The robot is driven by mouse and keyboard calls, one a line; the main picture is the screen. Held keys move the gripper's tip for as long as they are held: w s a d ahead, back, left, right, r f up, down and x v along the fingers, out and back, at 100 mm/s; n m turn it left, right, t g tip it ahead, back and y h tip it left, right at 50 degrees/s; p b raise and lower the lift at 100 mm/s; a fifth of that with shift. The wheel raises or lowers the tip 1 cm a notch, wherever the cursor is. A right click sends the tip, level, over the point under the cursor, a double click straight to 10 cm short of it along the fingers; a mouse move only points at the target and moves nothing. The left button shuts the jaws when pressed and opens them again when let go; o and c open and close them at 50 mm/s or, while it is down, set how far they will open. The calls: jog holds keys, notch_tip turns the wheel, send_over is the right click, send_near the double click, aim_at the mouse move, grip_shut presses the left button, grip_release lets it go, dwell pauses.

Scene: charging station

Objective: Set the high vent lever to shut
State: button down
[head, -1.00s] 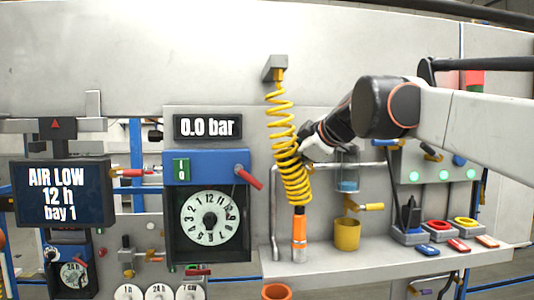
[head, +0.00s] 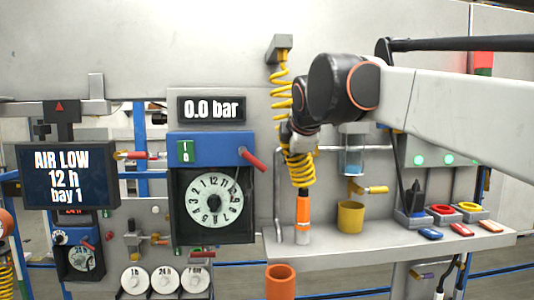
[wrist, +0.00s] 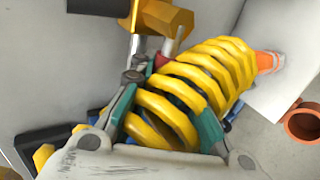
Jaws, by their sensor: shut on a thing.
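I cannot tell which lever is the high vent lever; none has a readable label. A red lever (head: 252,159) slants down to the right from the blue box beside the dial. Another lever with a red-orange end (head: 132,155) lies level on a pipe right of the AIR LOW screen. A yellow-handled valve (head: 372,189) sits above the yellow cup. My gripper (head: 298,155) is at the yellow coiled hose (head: 301,172), away from these levers. In the wrist view its teal finger pads (wrist: 166,120) are shut on the coils (wrist: 192,83).
The hose hangs from a grey bracket (head: 280,46) and ends in an orange nozzle (head: 303,208) at the shelf (head: 380,243). The yellow cup (head: 350,217) stands right of it. An orange cup (head: 281,281) is below. My arm crosses the upper right.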

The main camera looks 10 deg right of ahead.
dwell(0.4)
jog(key=c, duration=1.9)
grip_release()
jog(key=o, duration=0.4)
jog(key=shift+s, duration=0.15)
jog(key=v, duration=1.2)
jog(key=s+d+f+m+g+b, duration=0.1)
jog(key=s+f+m+b, duration=0.5)
jog(key=f, duration=2)
jog(key=s+d+f+m+g+b, duration=0.1)
jog(key=s+f+m+b, duration=0.5)
jog(key=f+b, duration=1.3)
jog(key=s+d+f+m+g+b, duration=0.2)
jog(key=s+f+m+b, duration=0.4)
jog(key=f, duration=2.8)
jog(key=shift+s+d+b, duration=0.3)
jog(key=shift+s+b, duration=0.65)
jog(key=shift+b, duration=0.1)
jog(key=shift+s+d+b, duration=0.25)
jog(key=shift+s+b, duration=0.7)
jog(key=shift+b, duration=0.1)
jog(key=shift+s+d+b, duration=0.3)
jog(key=shift+s+b, duration=0.65)
jog(key=shift+b, duration=0.1)
